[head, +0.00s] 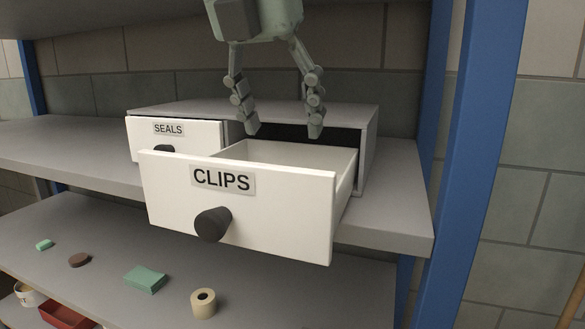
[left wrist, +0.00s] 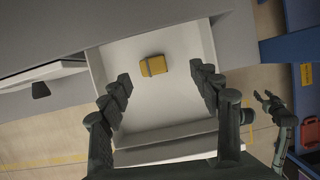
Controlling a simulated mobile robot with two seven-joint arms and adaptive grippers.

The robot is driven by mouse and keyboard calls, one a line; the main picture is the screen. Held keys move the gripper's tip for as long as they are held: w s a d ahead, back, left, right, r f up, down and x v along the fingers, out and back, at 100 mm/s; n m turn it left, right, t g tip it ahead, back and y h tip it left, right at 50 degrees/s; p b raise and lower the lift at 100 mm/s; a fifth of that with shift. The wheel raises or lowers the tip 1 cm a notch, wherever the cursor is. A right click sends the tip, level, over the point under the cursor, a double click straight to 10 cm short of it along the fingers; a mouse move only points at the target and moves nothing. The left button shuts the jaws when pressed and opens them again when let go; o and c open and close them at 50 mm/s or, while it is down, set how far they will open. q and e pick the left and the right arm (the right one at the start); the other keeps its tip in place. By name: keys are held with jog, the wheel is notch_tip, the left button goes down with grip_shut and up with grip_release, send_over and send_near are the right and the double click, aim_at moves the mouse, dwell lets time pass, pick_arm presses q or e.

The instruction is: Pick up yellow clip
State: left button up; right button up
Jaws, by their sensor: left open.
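The yellow clip (left wrist: 154,65) lies on the floor of the pulled-out white drawer, towards one end, in the left wrist view. A darker band crosses it. In the head view the drawer front labelled CLIPS (head: 270,205) hides it. My left gripper (head: 282,131) is open and empty, pointing down over the rear part of the open drawer. In the left wrist view its fingers (left wrist: 161,74) stand apart on either side of the clip's line, not touching it. My right gripper (left wrist: 264,96) shows small at the right of that view, its fingers apart.
The SEALS drawer (head: 190,137) beside it is pulled out less. The grey cabinet top (head: 340,112) is close behind my left gripper. A blue shelf post (head: 470,160) stands at the right. A lower shelf holds a green block (head: 145,279) and a tape roll (head: 203,303).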

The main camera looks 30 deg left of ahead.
pick_arm(q)
jog(key=shift+w+a+f, duration=0.15)
jog(key=shift+a+f, duration=0.1)
jog(key=shift+f, duration=0.35)
jog(key=shift+w+a+f, duration=0.15)
jog(key=shift+a+f, duration=0.05)
jog(key=shift+f, duration=0.4)
jog(key=shift+y, duration=0.3)
jog(key=shift+x, duration=2.7)
jog(key=shift+s+a, duration=0.1)
jog(key=shift+a, duration=0.1)
jog(key=c, duration=0.9)
jog(key=shift+c, duration=0.2)
